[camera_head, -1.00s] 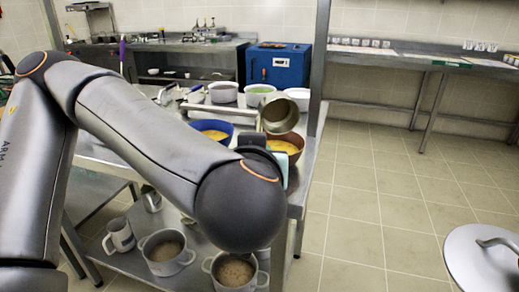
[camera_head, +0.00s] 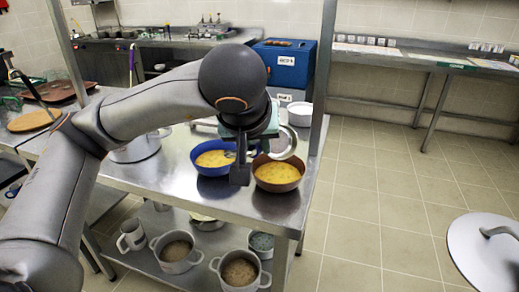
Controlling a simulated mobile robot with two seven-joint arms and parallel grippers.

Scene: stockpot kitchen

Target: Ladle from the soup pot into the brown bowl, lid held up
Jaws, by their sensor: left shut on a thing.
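The brown bowl (camera_head: 278,186) stands near the right end of the steel table and holds yellow soup. My left gripper (camera_head: 250,152) is above the table beside the bowl's left rim, partly hidden by its own wrist. It is shut on the ladle (camera_head: 288,142), whose metal cup shows tilted just above and behind the bowl; its handle is mostly hidden. A round grey lid (camera_head: 478,252) with a bar handle is up at the lower right edge, cut off by the frame. My right gripper is out of view. I cannot make out which vessel is the soup pot.
A blue bowl (camera_head: 214,172) of yellow soup stands left of the brown bowl. A white container (camera_head: 300,114) is behind. Several pots, including a pot with brown contents (camera_head: 240,272), sit on the lower shelf. The floor at right is clear.

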